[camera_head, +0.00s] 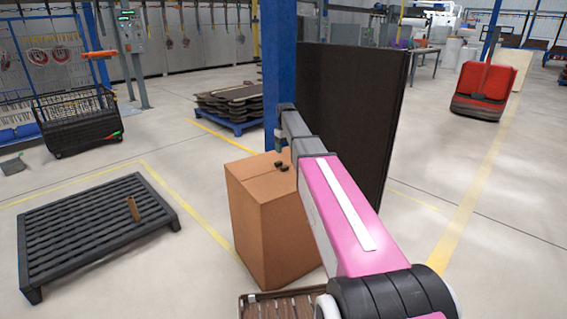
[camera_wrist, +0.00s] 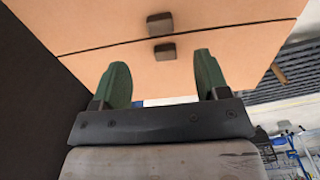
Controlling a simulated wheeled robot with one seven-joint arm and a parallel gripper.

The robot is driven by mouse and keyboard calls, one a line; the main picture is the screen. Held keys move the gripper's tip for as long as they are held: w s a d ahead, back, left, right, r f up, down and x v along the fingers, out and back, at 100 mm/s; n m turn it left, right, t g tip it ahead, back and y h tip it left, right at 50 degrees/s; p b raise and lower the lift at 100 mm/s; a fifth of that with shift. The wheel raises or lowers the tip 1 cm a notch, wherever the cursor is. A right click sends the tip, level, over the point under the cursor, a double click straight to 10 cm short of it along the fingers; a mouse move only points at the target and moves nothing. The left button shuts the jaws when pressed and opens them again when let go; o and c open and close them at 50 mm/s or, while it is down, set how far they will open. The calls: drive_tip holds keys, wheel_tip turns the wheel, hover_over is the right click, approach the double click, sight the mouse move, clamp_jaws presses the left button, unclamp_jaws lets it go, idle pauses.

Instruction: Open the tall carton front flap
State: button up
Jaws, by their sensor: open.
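The tall brown carton (camera_head: 262,230) stands upright on the floor, left of my arm in the head view. Two small dark handles (camera_head: 281,164) sit on its closed top. In the wrist view, a thin seam (camera_wrist: 100,49) runs across the carton top between two flaps. One dark handle (camera_wrist: 159,23) lies on the far side of the seam and another handle (camera_wrist: 165,52) on the near side. My gripper (camera_wrist: 161,63) is open, its green fingers apart on either side below the nearer handle in the picture. Nothing shows between them. The arm partly hides the carton in the head view.
A dark panel (camera_head: 352,100) and a blue post (camera_head: 279,60) stand close behind the carton. A black slatted pallet (camera_head: 95,225) with a small brown piece (camera_head: 133,209) lies at left. Another slatted piece (camera_head: 285,306) is at the bottom edge. Floor between pallet and carton is clear.

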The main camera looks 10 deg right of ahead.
sight(285, 167)
drive_tip(key=f, duration=1)
drive_tip(key=shift+w+f, duration=0.2)
drive_tip(key=shift+f, duration=0.15)
drive_tip(key=shift+r, duration=0.1)
clamp_jaws()
